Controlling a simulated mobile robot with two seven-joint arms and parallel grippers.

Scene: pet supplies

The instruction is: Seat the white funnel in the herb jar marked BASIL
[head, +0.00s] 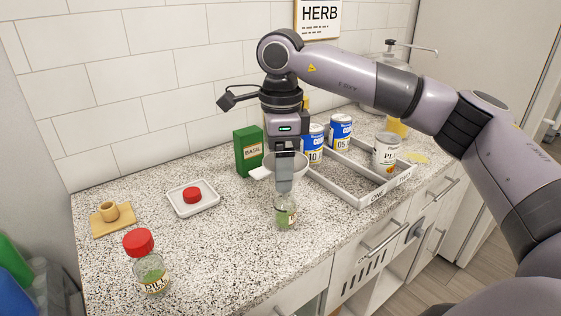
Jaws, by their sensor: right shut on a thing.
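My right gripper (284,182) comes down from above and is shut on the white funnel (261,173), whose pale rim and handle-like tab show to its left. A lidless glass jar (285,216) with green herb inside stands directly below. Its label is turned partly away and I cannot read it. My left gripper is not in view.
A red-lidded herb jar (150,268) stands front left. A red lid (192,195) lies on a white dish (176,208). A grey tray (362,197) with several cans is at right. The front middle counter is clear.

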